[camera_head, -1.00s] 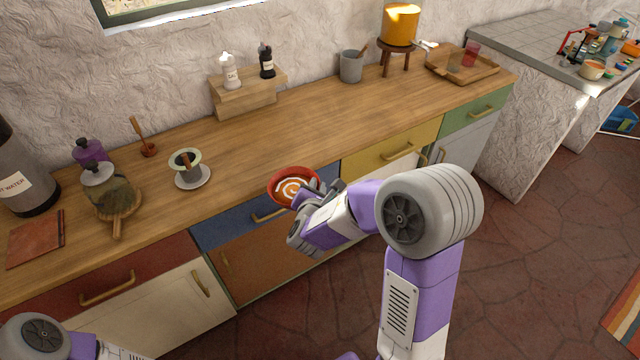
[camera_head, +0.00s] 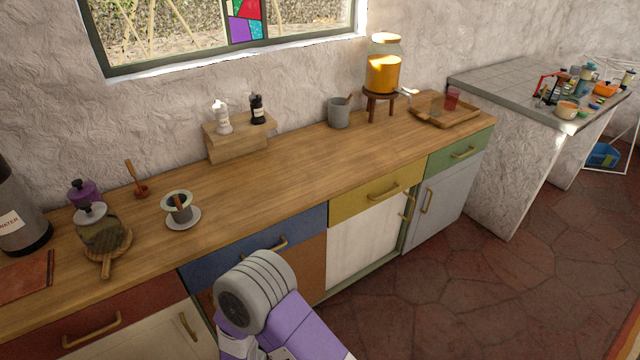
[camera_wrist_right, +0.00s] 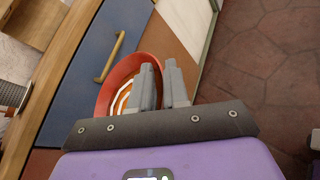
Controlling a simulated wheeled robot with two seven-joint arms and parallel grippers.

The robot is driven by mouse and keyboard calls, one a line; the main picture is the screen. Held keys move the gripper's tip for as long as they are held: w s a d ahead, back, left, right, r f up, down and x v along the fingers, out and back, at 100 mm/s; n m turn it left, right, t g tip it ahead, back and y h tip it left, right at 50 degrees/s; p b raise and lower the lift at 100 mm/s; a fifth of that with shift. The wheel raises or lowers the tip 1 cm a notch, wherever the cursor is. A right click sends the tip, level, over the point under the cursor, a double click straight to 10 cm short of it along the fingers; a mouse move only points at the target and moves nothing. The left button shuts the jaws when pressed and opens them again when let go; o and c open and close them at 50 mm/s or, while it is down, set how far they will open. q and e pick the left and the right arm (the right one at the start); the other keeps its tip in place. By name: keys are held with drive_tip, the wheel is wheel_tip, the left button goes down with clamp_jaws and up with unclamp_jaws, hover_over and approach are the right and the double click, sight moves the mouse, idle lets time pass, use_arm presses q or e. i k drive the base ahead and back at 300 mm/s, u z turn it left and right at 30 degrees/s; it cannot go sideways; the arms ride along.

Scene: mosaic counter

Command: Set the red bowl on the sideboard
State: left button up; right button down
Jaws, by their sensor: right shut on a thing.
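The red bowl (camera_wrist_right: 103,97), with an orange and white spiral inside, shows in the right wrist view. My right gripper (camera_wrist_right: 160,66) is shut on its rim, and the fingers hide part of it. The bowl is in front of the sideboard's blue drawer (camera_wrist_right: 92,70), near the drawer handle. In the head view the bowl and right gripper do not show; only part of my right arm is visible at the bottom. The sideboard (camera_head: 290,165) has a wooden top and coloured fronts. My left gripper is not in view.
The top's middle and front right are clear.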

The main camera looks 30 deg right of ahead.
sight(352, 153)
drive_tip(key=u, duration=2.95)
drive_tip(key=k, duration=2.8)
drive_tip(key=z, duration=1.05)
